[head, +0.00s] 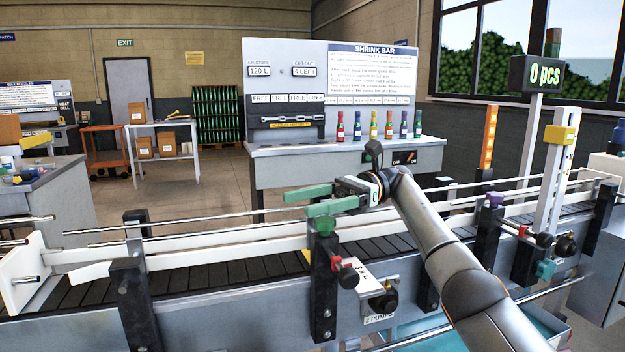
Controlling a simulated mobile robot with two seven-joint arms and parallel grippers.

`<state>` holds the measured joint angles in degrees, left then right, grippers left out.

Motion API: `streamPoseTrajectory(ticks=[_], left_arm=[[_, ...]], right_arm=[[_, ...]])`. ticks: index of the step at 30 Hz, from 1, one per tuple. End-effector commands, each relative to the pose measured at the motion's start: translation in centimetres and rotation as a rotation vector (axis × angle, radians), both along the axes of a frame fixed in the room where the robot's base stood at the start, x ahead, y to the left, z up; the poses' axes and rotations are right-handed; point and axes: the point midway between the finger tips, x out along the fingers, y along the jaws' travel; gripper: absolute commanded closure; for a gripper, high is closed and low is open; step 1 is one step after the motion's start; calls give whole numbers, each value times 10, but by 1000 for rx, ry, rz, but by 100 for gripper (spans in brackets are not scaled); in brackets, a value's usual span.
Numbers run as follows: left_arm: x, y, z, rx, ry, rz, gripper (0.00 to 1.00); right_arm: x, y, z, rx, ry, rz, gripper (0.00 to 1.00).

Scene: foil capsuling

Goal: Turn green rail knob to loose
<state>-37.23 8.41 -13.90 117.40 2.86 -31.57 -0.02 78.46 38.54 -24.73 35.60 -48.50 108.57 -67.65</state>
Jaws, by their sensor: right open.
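The green rail knob (323,226) sits on top of a black post (322,275) at the near side of the conveyor. My right gripper (298,203) has green fingers that point left. They are spread apart with nothing between them. The nearer finger passes just above the knob in the picture; I cannot tell if it touches. The knob's turn position cannot be read. My left gripper is not in view.
The conveyor (200,276) runs across the front with thin metal rails. A purple knob (494,199) tops another post on the right. A red knob (348,278) and a black knob (383,302) are below the gripper. Colored bottles (373,125) stand on the back bench.

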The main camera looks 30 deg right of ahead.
Motion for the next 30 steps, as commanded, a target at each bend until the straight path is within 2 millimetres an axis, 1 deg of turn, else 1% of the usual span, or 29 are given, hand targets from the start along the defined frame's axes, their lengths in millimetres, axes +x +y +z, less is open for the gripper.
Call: streamPoseTrajectory(ticks=[1,7,11,30], left_arm=[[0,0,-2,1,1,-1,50],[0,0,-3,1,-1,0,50],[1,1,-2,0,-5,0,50],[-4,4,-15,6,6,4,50]], right_arm=[[-4,2,2,-2,-3,1,20],[-19,10,23,-2,-3,1,20],[-31,17,40,-2,-4,2,20],[-100,56,76,0,-2,0,20]])
